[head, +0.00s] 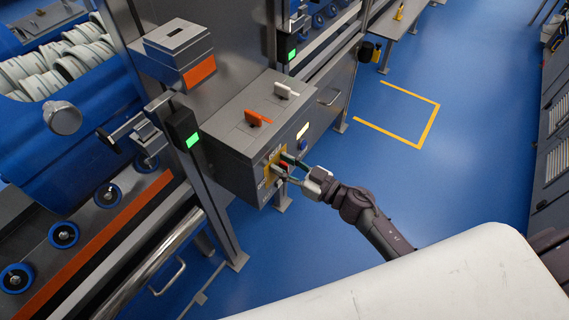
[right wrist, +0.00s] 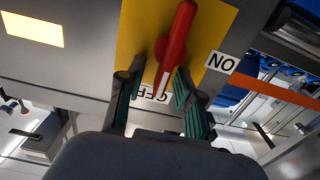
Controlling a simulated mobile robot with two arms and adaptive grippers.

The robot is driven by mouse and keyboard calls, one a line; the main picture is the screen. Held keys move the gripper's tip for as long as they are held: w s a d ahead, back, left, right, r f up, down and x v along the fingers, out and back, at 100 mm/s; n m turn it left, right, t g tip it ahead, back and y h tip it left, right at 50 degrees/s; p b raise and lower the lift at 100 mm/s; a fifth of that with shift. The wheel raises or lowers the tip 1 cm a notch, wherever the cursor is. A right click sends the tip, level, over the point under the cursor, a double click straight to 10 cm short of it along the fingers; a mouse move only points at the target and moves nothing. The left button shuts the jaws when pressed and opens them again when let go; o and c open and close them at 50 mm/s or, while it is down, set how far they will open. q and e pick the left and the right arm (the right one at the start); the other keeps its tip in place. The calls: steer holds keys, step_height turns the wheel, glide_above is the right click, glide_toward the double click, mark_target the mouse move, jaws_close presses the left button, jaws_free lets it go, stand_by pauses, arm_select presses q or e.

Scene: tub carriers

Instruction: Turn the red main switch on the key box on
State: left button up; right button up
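The grey key box (head: 235,128) is fixed to the steel frame in the head view, with a yellow plate on its front. In the right wrist view the red main switch (right wrist: 177,38) sits on the yellow plate (right wrist: 141,38). Its white-striped end points down at the OFF label (right wrist: 146,95), which it partly covers. The ON label (right wrist: 222,62) is to the right. My right gripper (right wrist: 153,82) is open, its fingers on either side of the switch's lower end, the right finger closer. I cannot tell if they touch. My left gripper is not in view.
An orange key handle (head: 257,118) and a white one (head: 286,91) stand on the box top. A black unit with a green light (head: 192,141) is beside it at left. Blue tubs (head: 95,125) are further left. The blue floor (head: 480,110) at right is clear.

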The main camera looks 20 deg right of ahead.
mark_target(269, 175)
jaws_close()
steer(key=shift+n, duration=0.3)
steer(key=n+b, duration=0.1)
steer(key=n, duration=0.3)
steer(key=s+a+f+n+b, duration=0.1)
steer(key=n, duration=0.3)
steer(key=a+f+n+b, duration=0.1)
steer(key=n, duration=0.3)
steer(key=shift+s+n, duration=0.3)
steer(key=shift+s, duration=0.05)
steer(key=n+b, duration=0.1)
steer(key=n, duration=0.1)
steer(key=f+n+b, duration=0.1)
steer(key=n, duration=0.1)
steer(key=shift+s+a+n+b, duration=0.1)
steer(key=shift+a+n+b, duration=0.1)
steer(key=shift+n+b, duration=0.15)
